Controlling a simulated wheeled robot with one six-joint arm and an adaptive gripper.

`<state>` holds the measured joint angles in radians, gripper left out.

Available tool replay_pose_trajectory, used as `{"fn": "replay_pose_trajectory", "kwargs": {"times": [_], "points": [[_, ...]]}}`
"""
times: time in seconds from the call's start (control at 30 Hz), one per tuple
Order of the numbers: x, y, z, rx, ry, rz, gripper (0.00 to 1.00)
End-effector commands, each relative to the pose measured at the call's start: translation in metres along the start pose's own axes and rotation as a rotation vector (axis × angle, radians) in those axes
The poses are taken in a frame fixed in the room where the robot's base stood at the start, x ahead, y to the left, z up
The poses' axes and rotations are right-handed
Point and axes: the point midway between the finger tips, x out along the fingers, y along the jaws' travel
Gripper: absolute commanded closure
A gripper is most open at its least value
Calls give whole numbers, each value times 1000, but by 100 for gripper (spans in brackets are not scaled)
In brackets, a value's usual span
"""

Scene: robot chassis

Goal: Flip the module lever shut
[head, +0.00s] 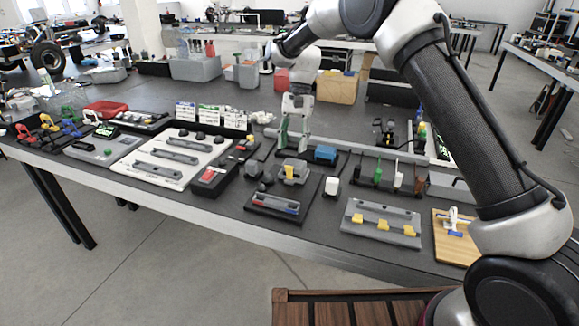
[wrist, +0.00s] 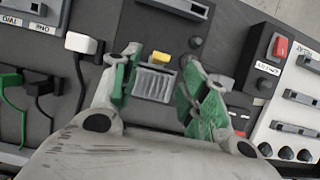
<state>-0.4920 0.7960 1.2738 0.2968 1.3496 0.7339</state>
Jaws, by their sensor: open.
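A grey ribbed module (wrist: 154,84) with a yellow lever (wrist: 161,57) at one end lies between the green fingers of my gripper (wrist: 162,62) in the wrist view. The fingers are spread, one on each side, with a gap to the module; contact is not visible. In the head view the module (head: 281,167) sits on a dark base near the table's middle, with its yellow lever (head: 290,172) facing the front. My gripper (head: 294,138) points down behind and above it. The lever's exact angle is hard to tell.
A blue block (head: 325,154) stands just right of the module, and a white block (head: 332,186) in front of that. A grey slotted bar (head: 275,205) lies in front. A red-button box (head: 211,177) is at left, a plate with yellow levers (head: 381,226) at front right.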

Motion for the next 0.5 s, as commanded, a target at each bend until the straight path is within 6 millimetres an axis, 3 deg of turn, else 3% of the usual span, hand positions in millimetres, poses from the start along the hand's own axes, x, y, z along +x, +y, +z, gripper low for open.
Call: {"fn": "replay_pose_trajectory", "kwargs": {"times": [0.3, 0.5], "points": [[50, -1, 0, 1, -3, 4, 55], [72, -1, 0, 0, -2, 2, 55]]}}
